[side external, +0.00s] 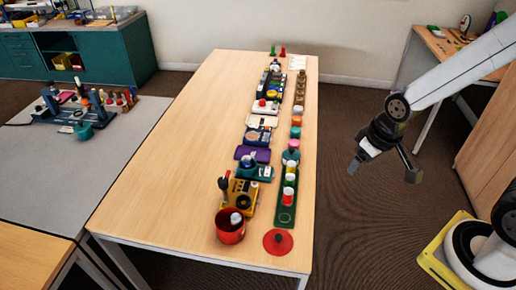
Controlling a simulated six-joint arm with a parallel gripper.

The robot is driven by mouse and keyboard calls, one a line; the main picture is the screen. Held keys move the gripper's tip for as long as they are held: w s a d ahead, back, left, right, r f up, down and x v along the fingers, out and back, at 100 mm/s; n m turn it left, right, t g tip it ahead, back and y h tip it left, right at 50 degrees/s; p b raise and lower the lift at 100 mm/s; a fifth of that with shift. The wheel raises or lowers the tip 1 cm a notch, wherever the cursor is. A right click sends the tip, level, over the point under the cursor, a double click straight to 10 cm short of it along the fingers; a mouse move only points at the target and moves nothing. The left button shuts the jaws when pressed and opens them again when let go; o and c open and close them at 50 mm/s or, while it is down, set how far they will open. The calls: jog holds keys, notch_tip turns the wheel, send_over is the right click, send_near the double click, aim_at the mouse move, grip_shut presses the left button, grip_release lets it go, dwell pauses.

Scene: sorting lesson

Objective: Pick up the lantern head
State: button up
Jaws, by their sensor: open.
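I cannot tell for sure which of the small things on the long wooden table (180,150) is the lantern head. A red pot (230,232) with a grey-white piece in its mouth stands at the near end. Beside it is a yellow box-like device (243,192) with a dark upright part at its left. My gripper (360,158) is open and empty. It hangs in the air to the right of the table, apart from everything on it.
A red disc with a dark knob (278,243) lies near the table's near right corner. A green tray (286,208) holds several cups. Purple, blue and teal items line the table behind. The table's left half is clear. A grey table (95,185) stands left.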

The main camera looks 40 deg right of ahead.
jog(key=shift+w, duration=0.1)
jog(key=n+g, duration=0.1)
jog(key=n, duration=0.6)
send_over(292, 149)
jog(key=shift+y, duration=0.4)
jog(key=shift+s+d+f, duration=0.1)
jog(key=shift+f, duration=2.5)
jog(key=shift+s+d+f, duration=0.1)
jog(key=shift+d+f, duration=0.05)
jog(key=shift+f, duration=2.45)
jog(key=shift+s+d+f, duration=0.1)
jog(key=shift+f, duration=2.5)
jog(key=shift+f, duration=0.1)
jog(key=shift+w+a+f, duration=0.1)
jog(key=shift+f, duration=1.1)
jog(key=shift+w+a+f, duration=0.1)
jog(key=shift+w+f, duration=0.05)
jog(key=shift+f, duration=1.15)
jog(key=shift+w+a+f, duration=0.1)
jog(key=shift+f, duration=1.2)
